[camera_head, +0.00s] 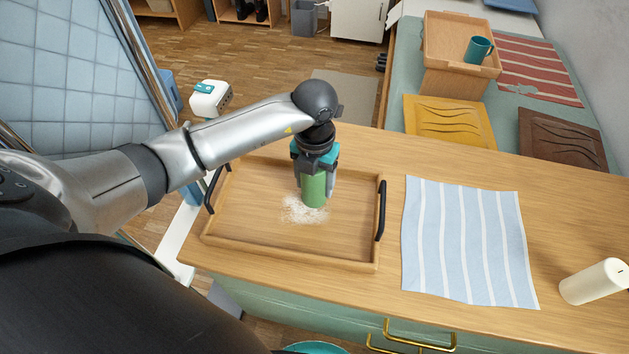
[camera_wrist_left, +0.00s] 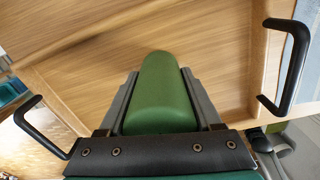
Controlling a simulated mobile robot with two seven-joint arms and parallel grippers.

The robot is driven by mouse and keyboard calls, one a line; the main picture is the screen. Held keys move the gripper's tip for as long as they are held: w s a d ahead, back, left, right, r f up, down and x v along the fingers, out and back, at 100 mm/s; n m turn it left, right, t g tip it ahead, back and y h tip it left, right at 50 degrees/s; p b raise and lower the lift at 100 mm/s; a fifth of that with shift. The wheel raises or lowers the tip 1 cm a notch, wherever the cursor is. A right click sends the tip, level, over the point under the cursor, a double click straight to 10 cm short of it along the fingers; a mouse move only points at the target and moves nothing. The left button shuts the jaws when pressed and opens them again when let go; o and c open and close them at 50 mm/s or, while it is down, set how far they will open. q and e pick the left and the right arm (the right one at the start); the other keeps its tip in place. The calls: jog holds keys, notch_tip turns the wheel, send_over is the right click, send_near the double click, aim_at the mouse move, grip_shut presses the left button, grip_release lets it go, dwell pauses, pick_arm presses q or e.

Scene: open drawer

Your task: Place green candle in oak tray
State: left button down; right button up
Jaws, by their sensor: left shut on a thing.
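The green candle (camera_head: 314,189) is held upright in my left gripper (camera_head: 317,178), over the inside of the oak tray (camera_head: 245,239). The gripper is shut on it, with a finger on each side. In the left wrist view the green candle (camera_wrist_left: 163,95) lies between the two dark fingers, with the wooden tray floor (camera_wrist_left: 90,75) behind it. I cannot tell whether the candle's lower end touches the tray floor. The tray has black handles at its left and right ends. My right gripper is in neither view.
A white powdery patch (camera_head: 300,210) lies on the tray floor beside the candle. A blue striped cloth (camera_head: 465,240) lies right of the tray. A cream candle (camera_head: 594,282) lies at the far right. A wooden box (camera_head: 450,80) and a teal mug (camera_head: 478,50) stand behind.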

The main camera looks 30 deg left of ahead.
pick_arm(q)
jog(key=shift+f, duration=0.15)
jog(key=shift+c, duration=0.3)
grip_release()
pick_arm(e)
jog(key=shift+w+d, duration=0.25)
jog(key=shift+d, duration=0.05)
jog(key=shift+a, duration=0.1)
pick_arm(q)
jog(key=shift+r, duration=0.45)
notch_tip(320, 180, up, 11)
jog(key=p, duration=0.2)
jog(key=shift+f+p, duration=0.2)
jog(key=shift+p, duration=0.1)
jog(key=shift+r, duration=0.45)
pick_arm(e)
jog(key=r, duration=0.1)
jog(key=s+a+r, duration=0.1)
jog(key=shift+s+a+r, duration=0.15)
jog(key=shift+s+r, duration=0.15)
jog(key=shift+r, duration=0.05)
